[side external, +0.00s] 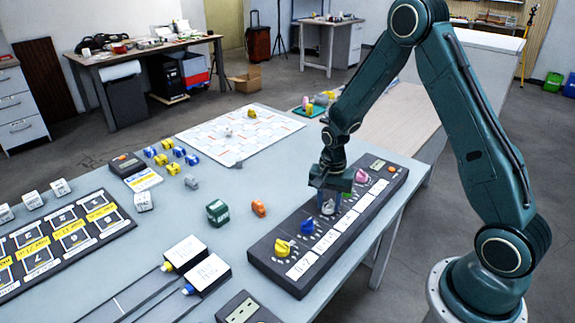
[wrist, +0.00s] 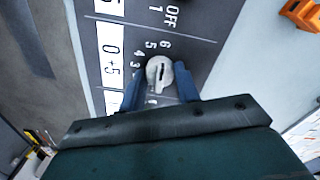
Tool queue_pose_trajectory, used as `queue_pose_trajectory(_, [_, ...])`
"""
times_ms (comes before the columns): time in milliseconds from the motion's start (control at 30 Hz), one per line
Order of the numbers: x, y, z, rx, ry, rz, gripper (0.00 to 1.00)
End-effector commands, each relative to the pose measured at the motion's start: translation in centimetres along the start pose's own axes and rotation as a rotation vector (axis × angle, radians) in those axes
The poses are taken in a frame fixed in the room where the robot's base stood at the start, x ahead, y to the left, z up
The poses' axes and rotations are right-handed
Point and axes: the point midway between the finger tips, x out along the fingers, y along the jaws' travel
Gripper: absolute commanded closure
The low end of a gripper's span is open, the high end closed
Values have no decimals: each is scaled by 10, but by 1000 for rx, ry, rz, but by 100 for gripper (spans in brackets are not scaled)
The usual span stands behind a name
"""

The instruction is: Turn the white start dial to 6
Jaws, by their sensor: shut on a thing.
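The white start dial (wrist: 160,70) sits on the dark control panel (wrist: 205,28) in the wrist view, with a dark slot across its top. The printed numbers 3, 4, 5 and 6 curve around its upper left and top. The slot runs roughly up and down in the picture, its upper end towards the 5 and 6; the exact reading is unclear. My gripper (wrist: 159,84) has its blue fingers on both sides of the dial, shut on it. In the side view, my gripper (side external: 328,196) points down over the same dial (side external: 328,207), partly hidden by the fingers.
The panel (side external: 262,254) also carries a yellow dial (side external: 282,248) and a pink dial (side external: 361,176), one on each side of my gripper. A green block (side external: 217,212) and an orange piece (side external: 259,208) lie left of the panel.

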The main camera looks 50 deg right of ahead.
Motion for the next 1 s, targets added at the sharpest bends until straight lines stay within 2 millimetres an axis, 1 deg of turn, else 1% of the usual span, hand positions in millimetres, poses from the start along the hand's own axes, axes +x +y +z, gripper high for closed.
queue_pose_trajectory(100, [0,0,0,-1,0,0,91])
queue_pose_trajectory(133, [0,0,0,-1,0,0,64])
queue_pose_trajectory(167, [0,0,0,-1,0,0,58])
queue_pose_trajectory(200, [0,0,0,-1,0,0,50])
queue_pose_trajectory(233, [0,0,0,-1,0,0,46])
queue_pose_trajectory(533, [0,0,0,-2,0,0,46])
queue_pose_trajectory(667, [-3,0,0,-2,1,-1,46])
queue_pose_trajectory(867, [-16,-1,0,-2,2,-2,46])
queue_pose_trajectory(1000, [-32,-1,0,-2,3,-4,46])
